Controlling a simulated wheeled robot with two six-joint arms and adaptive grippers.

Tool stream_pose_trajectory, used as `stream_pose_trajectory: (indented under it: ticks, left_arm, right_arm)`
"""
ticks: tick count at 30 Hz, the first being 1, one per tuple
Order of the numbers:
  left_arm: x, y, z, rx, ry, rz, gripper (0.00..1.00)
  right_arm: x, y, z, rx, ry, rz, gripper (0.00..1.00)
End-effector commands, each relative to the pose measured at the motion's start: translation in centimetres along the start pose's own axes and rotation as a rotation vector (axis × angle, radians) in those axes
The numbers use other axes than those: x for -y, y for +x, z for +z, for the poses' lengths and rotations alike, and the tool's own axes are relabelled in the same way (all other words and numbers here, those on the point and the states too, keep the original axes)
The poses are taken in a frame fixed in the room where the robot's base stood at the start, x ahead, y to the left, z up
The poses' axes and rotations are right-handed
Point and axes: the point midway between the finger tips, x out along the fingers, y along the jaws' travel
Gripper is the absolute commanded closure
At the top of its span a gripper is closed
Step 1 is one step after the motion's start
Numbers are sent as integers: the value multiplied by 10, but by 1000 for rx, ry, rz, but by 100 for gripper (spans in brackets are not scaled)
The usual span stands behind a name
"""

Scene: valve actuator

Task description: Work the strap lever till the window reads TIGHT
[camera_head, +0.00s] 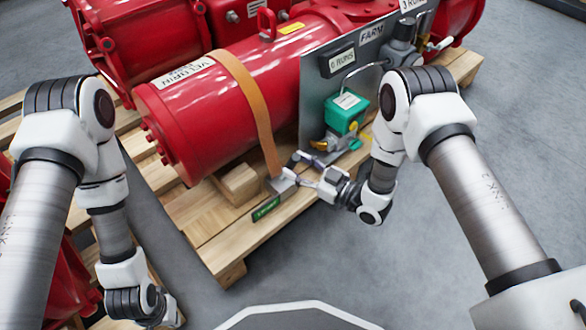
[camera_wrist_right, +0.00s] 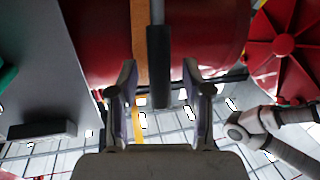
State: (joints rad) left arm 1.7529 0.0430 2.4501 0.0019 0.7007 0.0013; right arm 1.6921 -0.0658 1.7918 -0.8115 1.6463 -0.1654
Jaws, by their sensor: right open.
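The orange strap (camera_head: 250,105) runs over the red actuator cylinder (camera_head: 205,110) down to a small metal ratchet (camera_head: 283,183) at the pallet edge. The strap also shows behind the lever in the right wrist view (camera_wrist_right: 139,45). The strap lever (camera_wrist_right: 159,65), a grey rod with a black grip, points down between my right fingers in that view. My right gripper (camera_wrist_right: 160,95) is open around the grip's lower end, with gaps on both sides; it also shows beside the ratchet in the head view (camera_head: 302,170). A green plate (camera_head: 266,208) by the ratchet has unreadable text.
A grey panel (camera_head: 313,112) with a teal box (camera_head: 346,112) stands close to the right of the strap. The wooden pallet (camera_head: 205,213) carries the cylinder. Another red actuator (camera_head: 150,40) lies behind. Grey floor (camera_head: 500,120) is open at the right.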

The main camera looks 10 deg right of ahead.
Motion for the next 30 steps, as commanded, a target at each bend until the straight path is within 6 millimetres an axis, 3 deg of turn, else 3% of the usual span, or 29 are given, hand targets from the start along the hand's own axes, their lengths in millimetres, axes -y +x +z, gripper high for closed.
stream_pose_trajectory:
  ticks: [4,11,12,15,16,23,30]
  left_arm:
    - [0,10,-1,-2,-2,0,100]
    - [0,9,-1,-2,-2,0,100]
    - [0,9,-1,-2,-2,0,100]
    - [0,9,-1,-2,-2,0,100]
    - [0,9,-1,-2,-2,0,100]
    - [0,8,-1,-2,-2,0,100]
    - [0,-7,0,0,0,0,100]
  right_arm:
    - [0,17,2,0,-1,0,51]
    - [0,19,0,1,1,2,51]
    - [0,19,0,1,1,2,58]
    - [0,19,0,1,1,2,93]
    - [0,19,0,1,1,2,100]
    - [0,19,-1,3,2,1,100]
    - [-2,26,-7,53,12,-5,100]
